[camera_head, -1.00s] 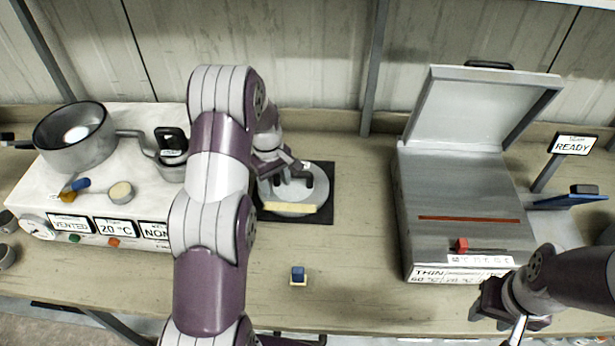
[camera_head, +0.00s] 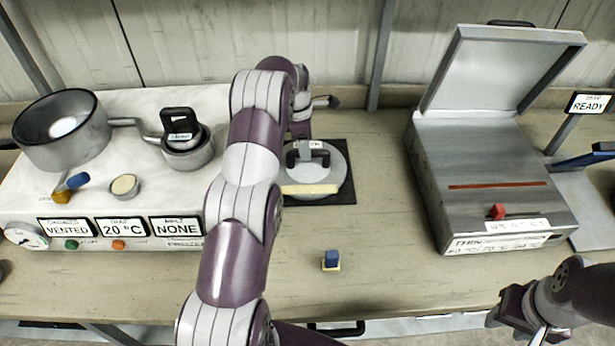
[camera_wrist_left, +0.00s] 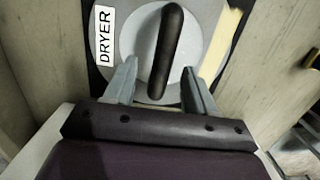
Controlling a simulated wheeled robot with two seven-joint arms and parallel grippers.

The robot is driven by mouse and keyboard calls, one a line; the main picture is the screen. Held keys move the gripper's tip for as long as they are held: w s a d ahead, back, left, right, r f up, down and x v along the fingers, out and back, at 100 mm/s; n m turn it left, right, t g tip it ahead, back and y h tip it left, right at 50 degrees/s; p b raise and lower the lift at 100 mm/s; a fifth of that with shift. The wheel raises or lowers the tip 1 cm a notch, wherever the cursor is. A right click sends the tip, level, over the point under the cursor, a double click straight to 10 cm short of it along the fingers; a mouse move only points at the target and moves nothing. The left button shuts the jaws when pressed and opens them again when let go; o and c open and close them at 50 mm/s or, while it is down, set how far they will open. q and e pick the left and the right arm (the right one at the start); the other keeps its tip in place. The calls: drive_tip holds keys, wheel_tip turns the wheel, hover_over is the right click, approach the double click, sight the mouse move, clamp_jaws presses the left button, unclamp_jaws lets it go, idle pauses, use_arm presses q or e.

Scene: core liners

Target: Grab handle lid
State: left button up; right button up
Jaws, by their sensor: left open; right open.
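A round grey lid (camera_head: 337,172) with a black handle (camera_head: 292,158) lies on a dark square mat at the middle of the bench. A pale bar lies along its front edge. In the left wrist view the handle (camera_wrist_left: 168,45) runs between my two fingers, and a "DRYER" label (camera_wrist_left: 104,35) shows beside it. My left gripper (camera_head: 302,130) is open at the back of the lid; in the wrist view its fingers (camera_wrist_left: 158,78) are on either side of the handle, apart from it. Their height over the handle is unclear. My right gripper (camera_head: 508,312) is open at the lower right, away from the lid.
A white console (camera_head: 60,205) with a large grey pot (camera_head: 62,135) and a smaller black-handled vessel (camera_head: 187,155) stands at left. A grey box (camera_head: 490,205) with a raised cover is at right. A small blue block (camera_head: 332,256) sits in front of the lid on clear bench.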

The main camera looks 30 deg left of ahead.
use_arm(q)
drive_tip(key=f, duration=0.1)
drive_tip(key=d+f+p, duration=0.1)
drive_tip(key=f, duration=0.2)
drive_tip(key=shift+w+d+f, duration=0.1)
drive_tip(key=shift+w+d, duration=0.15)
drive_tip(key=shift+w, duration=0.05)
drive_tip(key=shift+f, duration=0.5)
clamp_jaws()
drive_tip(key=shift+r, duration=0.1)
use_arm(e)
drive_tip(key=shift+d+r, duration=0.15)
drive_tip(key=shift+r, duration=0.1)
drive_tip(key=shift+w, duration=0.1)
